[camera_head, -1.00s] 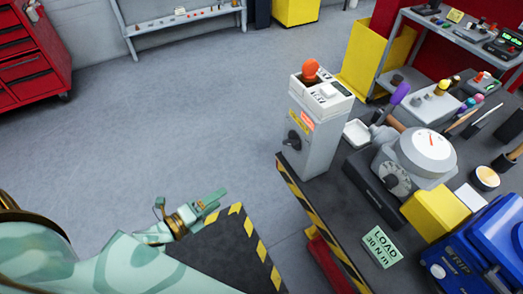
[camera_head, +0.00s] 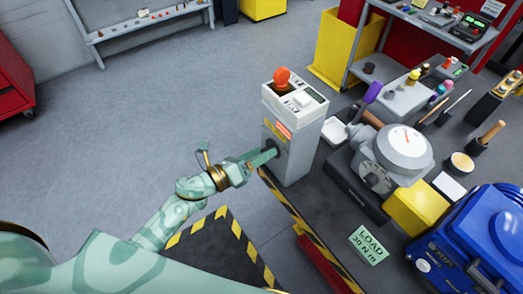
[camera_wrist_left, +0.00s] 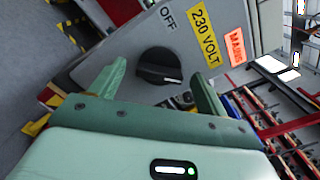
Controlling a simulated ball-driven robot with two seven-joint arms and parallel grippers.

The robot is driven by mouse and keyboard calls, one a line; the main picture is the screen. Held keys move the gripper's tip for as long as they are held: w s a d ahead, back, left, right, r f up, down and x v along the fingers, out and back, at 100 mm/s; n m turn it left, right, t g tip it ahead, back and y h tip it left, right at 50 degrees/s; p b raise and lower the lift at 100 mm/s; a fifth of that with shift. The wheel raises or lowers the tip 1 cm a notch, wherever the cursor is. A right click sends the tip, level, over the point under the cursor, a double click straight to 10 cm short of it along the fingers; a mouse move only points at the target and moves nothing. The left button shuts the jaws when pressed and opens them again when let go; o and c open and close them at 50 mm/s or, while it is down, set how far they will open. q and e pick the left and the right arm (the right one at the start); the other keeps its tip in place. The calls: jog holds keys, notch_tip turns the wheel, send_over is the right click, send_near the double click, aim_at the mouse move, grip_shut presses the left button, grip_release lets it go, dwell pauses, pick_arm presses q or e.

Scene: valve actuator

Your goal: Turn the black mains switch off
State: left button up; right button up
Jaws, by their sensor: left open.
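The black mains switch (camera_wrist_left: 160,66) is a round rotary knob on the side of a grey box (camera_head: 292,148). In the left wrist view the box carries an "OFF" mark, a yellow "230 VOLT" label (camera_wrist_left: 205,36) and an orange "MAINS" label (camera_wrist_left: 236,46). My left gripper (camera_head: 262,158) is at the knob's face of the box. In the left wrist view its green fingers (camera_wrist_left: 158,82) are open, one on each side of the knob, with a gap showing. Whether they touch it cannot be told. My right gripper is not in view.
An orange-red button (camera_head: 282,76) tops the box. To its right stand a purple-handled lever (camera_head: 372,92), a round gauge (camera_head: 404,146), a yellow block (camera_head: 414,208) and a blue case (camera_head: 480,245).

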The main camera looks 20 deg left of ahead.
pick_arm(q)
jog(key=shift+w+d, duration=0.35)
jog(key=shift+w, duration=0.05)
jog(key=shift+c, duration=0.3)
jog(key=c, duration=0.9)
